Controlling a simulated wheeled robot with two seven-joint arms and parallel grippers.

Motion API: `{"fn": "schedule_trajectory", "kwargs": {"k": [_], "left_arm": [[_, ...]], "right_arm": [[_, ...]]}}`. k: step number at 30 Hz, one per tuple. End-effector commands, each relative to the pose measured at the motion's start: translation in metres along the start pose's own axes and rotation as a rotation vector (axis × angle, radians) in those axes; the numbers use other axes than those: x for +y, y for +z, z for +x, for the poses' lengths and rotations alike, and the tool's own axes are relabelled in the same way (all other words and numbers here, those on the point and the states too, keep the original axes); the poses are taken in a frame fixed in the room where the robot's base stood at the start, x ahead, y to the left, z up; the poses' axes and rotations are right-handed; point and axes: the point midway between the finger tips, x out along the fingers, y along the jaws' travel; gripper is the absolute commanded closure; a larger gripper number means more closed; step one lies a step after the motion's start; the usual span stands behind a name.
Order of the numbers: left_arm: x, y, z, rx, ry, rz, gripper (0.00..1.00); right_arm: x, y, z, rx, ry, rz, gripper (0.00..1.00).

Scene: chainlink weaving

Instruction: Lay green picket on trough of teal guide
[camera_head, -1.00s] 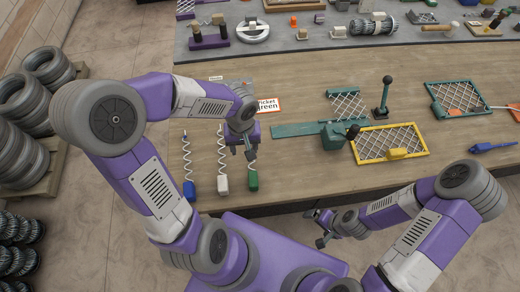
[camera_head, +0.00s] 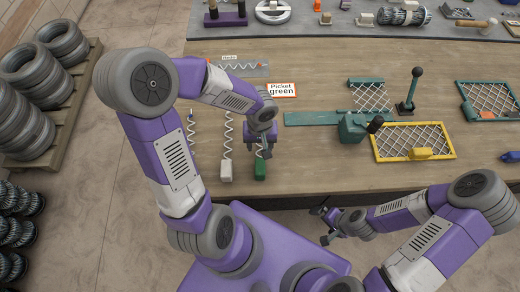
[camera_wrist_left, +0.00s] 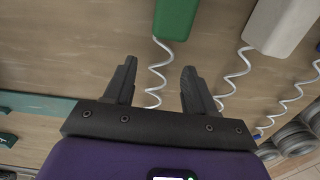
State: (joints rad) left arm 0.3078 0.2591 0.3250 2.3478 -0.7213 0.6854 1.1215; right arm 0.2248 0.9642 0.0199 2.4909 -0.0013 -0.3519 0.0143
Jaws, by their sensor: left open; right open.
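The green picket, a white zigzag wire with a green end block (camera_head: 260,169), lies on the table under my left gripper. My left gripper (camera_head: 264,151) is open above its wire. In the left wrist view the wire (camera_wrist_left: 157,75) runs between the two open fingers (camera_wrist_left: 158,85), with the green block (camera_wrist_left: 176,18) beyond them. I cannot tell the gap between fingers and wire. The teal guide (camera_head: 312,118) lies to the right, a long flat bar leading to a teal housing (camera_head: 351,128). My right gripper (camera_head: 321,225) is open and empty off the table's front edge.
A white-ended picket (camera_head: 226,170) lies just left of the green one. A "Picket green" card (camera_head: 282,90) lies behind. A yellow-framed mesh (camera_head: 413,142), a teal-framed mesh (camera_head: 490,101) and an upright lever (camera_head: 411,90) stand right. Bare table lies in front of the guide.

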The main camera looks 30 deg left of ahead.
Motion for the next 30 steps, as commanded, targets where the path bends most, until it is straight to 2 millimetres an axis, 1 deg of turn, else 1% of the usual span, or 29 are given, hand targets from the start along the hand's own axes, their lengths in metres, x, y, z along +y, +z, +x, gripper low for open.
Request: {"fn": "schedule_trajectory", "kwargs": {"k": [1, 3, 11, 12, 14, 22, 23, 30], "left_arm": [[-0.001, 0.0003, 0.0095, -0.003, -0.002, -0.001, 0.45], [-0.001, 0.0001, 0.0151, -0.002, -0.002, -0.001, 0.45], [-0.0008, -0.0003, 0.0166, 0.0, 0.0, -0.002, 0.45], [-0.0008, -0.0003, 0.0166, 0.0, 0.0, -0.002, 0.48], [-0.0008, -0.0003, 0.0165, 0.0, 0.0, -0.002, 0.57], [-0.0008, -0.0004, 0.0164, 0.001, 0.0, -0.001, 0.98], [-0.0007, -0.0004, 0.0164, 0.001, 0.0, -0.001, 1.0], [-0.0007, -0.0005, 0.0157, 0.001, 0.0, -0.001, 1.0]], "right_arm": [[0.0016, -0.0003, 0.0042, 0.0, 0.0, 0.0, 0.0], [0.0022, -0.0004, 0.0057, 0.0, 0.0, 0.0, 0.0], [0.002, -0.0003, 0.0053, 0.0, 0.0, 0.0, 0.0], [0.002, -0.0003, 0.0053, 0.0, 0.0, 0.0, 0.0], [0.002, -0.0003, 0.0053, 0.0, 0.0, 0.0, 0.0], [0.002, -0.0003, 0.0054, 0.0, 0.0, 0.0, 0.0], [0.002, -0.0003, 0.0054, 0.0, 0.0, 0.0, 0.0], [0.002, -0.0003, 0.0052, 0.0, 0.0, 0.0, 0.0]]}}
